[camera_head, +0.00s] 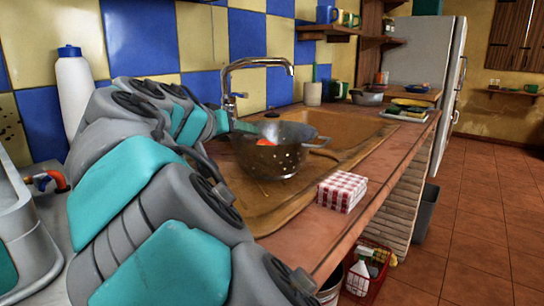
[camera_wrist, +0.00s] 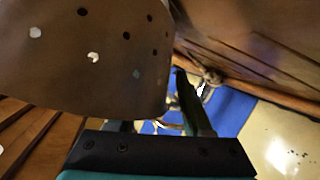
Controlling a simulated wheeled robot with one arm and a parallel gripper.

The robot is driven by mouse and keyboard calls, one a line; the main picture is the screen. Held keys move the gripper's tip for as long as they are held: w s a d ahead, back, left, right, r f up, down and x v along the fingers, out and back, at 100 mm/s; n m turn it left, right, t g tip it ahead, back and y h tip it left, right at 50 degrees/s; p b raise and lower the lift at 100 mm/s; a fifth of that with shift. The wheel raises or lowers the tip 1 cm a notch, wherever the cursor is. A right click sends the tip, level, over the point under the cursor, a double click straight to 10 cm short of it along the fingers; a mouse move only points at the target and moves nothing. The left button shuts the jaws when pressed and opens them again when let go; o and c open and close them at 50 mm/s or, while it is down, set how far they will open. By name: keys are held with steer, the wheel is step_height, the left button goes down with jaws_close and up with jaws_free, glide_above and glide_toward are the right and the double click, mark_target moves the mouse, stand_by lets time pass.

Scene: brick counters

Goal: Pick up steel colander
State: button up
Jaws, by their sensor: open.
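The steel colander (camera_head: 272,162), a grey bowl with holes and side handles, stands on the wooden drainboard beside the sink. Something orange-red (camera_head: 266,142) shows inside it. In the wrist view the colander's perforated wall (camera_wrist: 95,60) fills the upper left, very close. My gripper (camera_wrist: 160,112) is open, with one dark finger to the right of the wall; the other finger is mostly hidden behind the colander. In the head view the gripper end is at the colander's far left side, partly hidden by my arm. I cannot tell whether it touches the colander.
A tap (camera_head: 254,64) rises behind the colander. A red-checked box (camera_head: 342,191) sits at the counter's front edge. A white bottle (camera_head: 73,92) stands by the wall at left. A pan (camera_head: 369,97) and a tray (camera_head: 405,116) are farther along. The floor at right is clear.

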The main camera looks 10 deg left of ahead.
steer(key=shift+c, duration=0.4)
jaws_close()
stand_by(0.9)
